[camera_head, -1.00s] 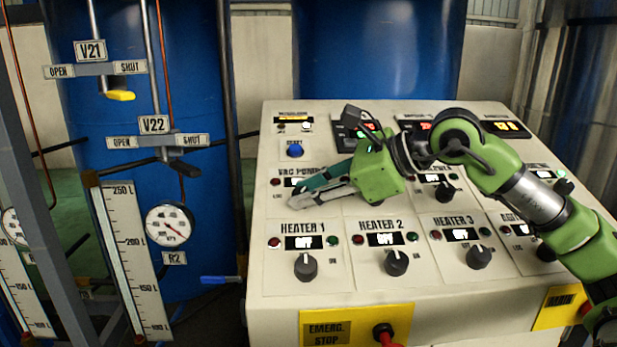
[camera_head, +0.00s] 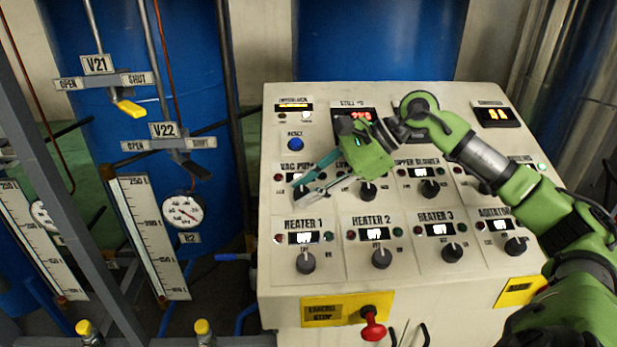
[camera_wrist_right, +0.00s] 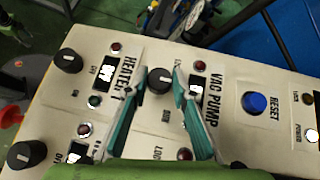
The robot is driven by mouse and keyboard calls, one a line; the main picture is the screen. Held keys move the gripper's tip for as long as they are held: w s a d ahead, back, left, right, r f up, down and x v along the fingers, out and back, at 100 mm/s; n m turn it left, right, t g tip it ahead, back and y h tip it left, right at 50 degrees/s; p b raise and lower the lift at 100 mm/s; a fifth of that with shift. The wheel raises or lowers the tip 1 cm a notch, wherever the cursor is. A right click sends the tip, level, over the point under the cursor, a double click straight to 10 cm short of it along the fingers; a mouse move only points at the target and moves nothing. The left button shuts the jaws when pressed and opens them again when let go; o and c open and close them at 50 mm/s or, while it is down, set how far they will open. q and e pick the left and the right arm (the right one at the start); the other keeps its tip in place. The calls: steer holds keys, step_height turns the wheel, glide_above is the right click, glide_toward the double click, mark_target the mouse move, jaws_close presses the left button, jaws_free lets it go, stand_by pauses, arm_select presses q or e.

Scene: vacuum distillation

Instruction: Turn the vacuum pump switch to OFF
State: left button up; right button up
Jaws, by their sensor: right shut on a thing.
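The vacuum pump switch is a dark round knob (camera_wrist_right: 159,80) below the VAC PUMP label (camera_wrist_right: 204,93) in the right wrist view. My right gripper (camera_wrist_right: 160,84) has one fingertip on each side of this knob and is shut on it. In the head view the right gripper (camera_head: 296,195) reaches in from the right to the VAC PUMP field, at the left of the control panel. Its fingers largely hide the knob there. The pump's small display (camera_wrist_right: 196,89) is too blurred to read. My left gripper is not in view.
Heater knobs, such as the HEATER 1 knob (camera_head: 305,263), sit just below. A blue RESET button (camera_head: 295,144) is above. A red emergency stop (camera_head: 373,329) juts from the panel's front. Pipes and valves (camera_head: 130,108) stand to the left.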

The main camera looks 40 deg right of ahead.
steer(key=shift+s+a+f, duration=0.1)
steer(key=shift+f, duration=0.2)
steer(key=o, duration=1)
steer(key=shift+o, duration=0.6)
steer(key=shift+w+r, duration=0.1)
steer(key=shift+w, duration=0.1)
steer(key=v, duration=1.2)
